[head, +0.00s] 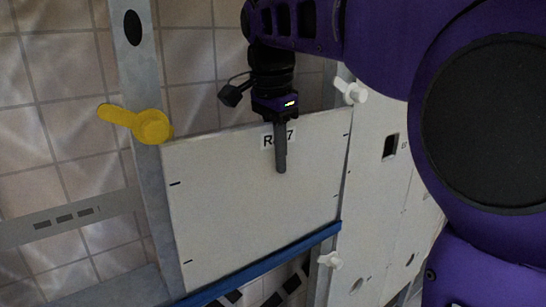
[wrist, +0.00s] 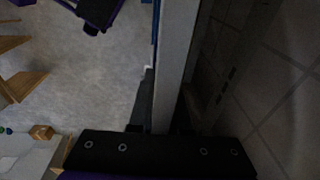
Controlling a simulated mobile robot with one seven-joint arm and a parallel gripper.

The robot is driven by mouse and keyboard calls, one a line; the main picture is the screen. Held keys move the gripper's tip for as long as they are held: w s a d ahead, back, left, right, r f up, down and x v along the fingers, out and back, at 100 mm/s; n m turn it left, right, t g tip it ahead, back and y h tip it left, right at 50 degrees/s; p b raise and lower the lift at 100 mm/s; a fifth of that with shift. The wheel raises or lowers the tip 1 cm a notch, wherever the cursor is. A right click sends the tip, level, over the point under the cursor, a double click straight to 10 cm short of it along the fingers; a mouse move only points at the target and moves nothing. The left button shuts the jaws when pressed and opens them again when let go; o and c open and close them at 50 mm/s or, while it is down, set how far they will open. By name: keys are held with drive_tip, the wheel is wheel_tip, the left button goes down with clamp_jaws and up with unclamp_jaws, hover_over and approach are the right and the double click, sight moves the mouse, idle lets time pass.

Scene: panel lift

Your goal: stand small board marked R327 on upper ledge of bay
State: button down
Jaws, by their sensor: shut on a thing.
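The small white board (head: 250,195) stands upright between two grey posts in the head view. Its label (head: 267,140) is partly covered by my finger; an R and a 7 can be read. My gripper (head: 280,165) is shut on the board's top edge, with one finger in front of its face. In the wrist view the board (wrist: 175,60) is seen edge-on, running up from my gripper (wrist: 160,132). A blue strip (head: 265,262) runs along the board's lower edge; I cannot tell whether the board rests on it.
A yellow turn latch (head: 150,126) on the left post (head: 141,85) points left, clear of the board. White latches sit at the upper right (head: 352,91) and lower right (head: 330,260). A white panel (head: 372,200) fills the space at right. A tiled wall (head: 60,80) lies behind.

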drive_tip(key=shift+w+a+r+g, duration=0.15)
drive_tip(key=shift+w+a+g, duration=0.15)
drive_tip(key=shift+w+a, duration=0.25)
drive_tip(key=shift+f+b, duration=0.35)
drive_tip(key=shift+f, duration=0.95)
idle(1.9)
drive_tip(key=shift+d+p, duration=0.1)
drive_tip(key=shift+p, duration=0.25)
idle(1.4)
drive_tip(key=shift+w, duration=0.15)
idle(0.6)
idle(0.5)
drive_tip(key=c, duration=0.8)
unclamp_jaws()
drive_tip(key=shift+f, duration=0.1)
drive_tip(key=shift+f, duration=0.15)
drive_tip(key=shift+r, duration=0.2)
